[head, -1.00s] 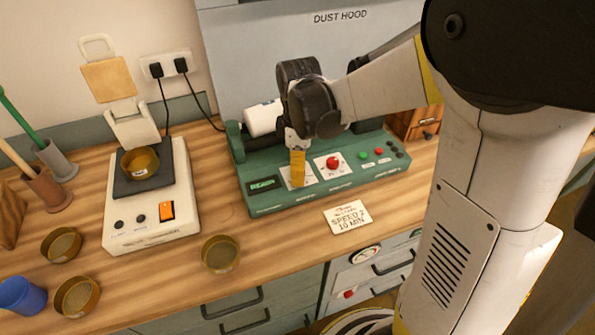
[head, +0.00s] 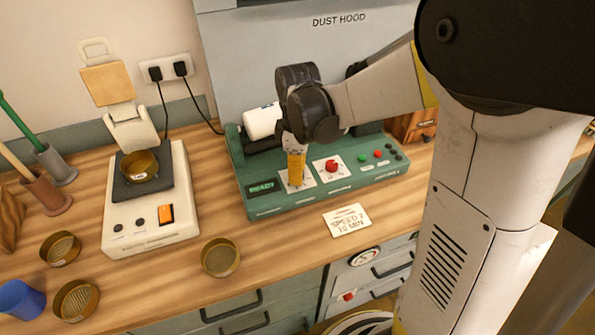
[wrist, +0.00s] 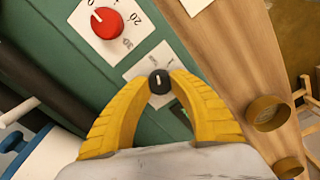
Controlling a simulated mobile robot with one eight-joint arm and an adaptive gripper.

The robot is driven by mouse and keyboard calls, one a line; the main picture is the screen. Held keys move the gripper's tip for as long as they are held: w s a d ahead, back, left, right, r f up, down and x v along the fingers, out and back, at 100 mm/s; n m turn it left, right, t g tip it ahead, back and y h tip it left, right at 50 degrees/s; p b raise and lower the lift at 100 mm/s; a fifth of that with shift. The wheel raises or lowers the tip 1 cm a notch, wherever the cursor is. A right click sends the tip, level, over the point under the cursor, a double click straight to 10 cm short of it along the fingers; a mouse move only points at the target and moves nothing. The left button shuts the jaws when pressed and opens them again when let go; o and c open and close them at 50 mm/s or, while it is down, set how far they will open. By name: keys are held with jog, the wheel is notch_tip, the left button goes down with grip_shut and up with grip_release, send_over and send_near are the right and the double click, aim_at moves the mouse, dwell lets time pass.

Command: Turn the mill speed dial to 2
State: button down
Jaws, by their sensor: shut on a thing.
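The green mill (head: 325,190) stands on the wooden bench below the dust hood. In the wrist view the speed dial (wrist: 159,82) is a small black knob with a pale pointer line, on a white scale plate (wrist: 140,68). My gripper (wrist: 160,84) has its yellow fingers closed around this knob, one on each side. In the head view my gripper (head: 296,184) points down onto the mill's left plate and hides the dial. The scale numbers near the knob are too blurred to read. A red dial (wrist: 107,22) sits on its own plate beside it.
A card (head: 347,220) reading "SPEED 2 10 MIN" lies in front of the mill. The mill's display (head: 262,188) is lit green. A balance (head: 150,205) and several brass sieves or dishes (head: 221,257) stand to the left.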

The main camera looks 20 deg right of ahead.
jog(key=m, duration=0.4)
jog(key=shift+p, duration=0.35)
jog(key=m, duration=0.4)
jog(key=shift+m, duration=0.4)
jog(key=m, duration=0.4)
jog(key=shift+p, duration=0.4)
jog(key=shift+m, duration=2.1)
jog(key=c, duration=1.1)
grip_release()
